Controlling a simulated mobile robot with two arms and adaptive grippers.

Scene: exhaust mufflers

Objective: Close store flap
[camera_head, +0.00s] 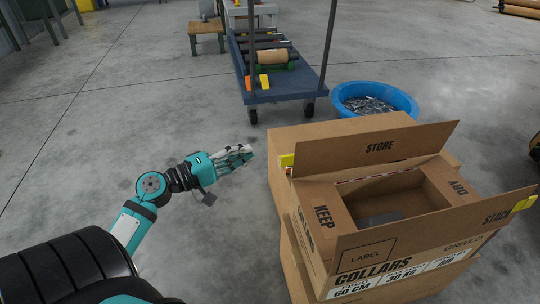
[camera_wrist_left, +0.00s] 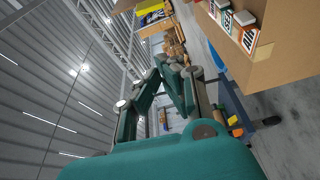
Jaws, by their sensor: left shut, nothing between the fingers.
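The open cardboard box (camera_head: 365,280) stands at the right, on other cardboard. Its store flap (camera_head: 415,142), marked STORE, stands raised along the far edge, with a yellow tab (camera_head: 287,160) near its left end. The stack flap (camera_head: 440,228) is also raised, along the near edge. The keep flap (camera_head: 320,215) and dry flap (camera_head: 457,188) lie folded inward at the two ends. The box interior is partly visible between them. My left gripper (camera_head: 248,154) is shut and empty, left of the store flap and apart from it. It also shows in the left wrist view (camera_wrist_left: 165,65).
A blue cart (camera_head: 290,92) with rollers and a cylinder stands behind. A blue tub (camera_head: 375,103) of metal pieces sits behind the box. A small wooden stool (camera_head: 206,28) is farther back. The floor left of the box is clear.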

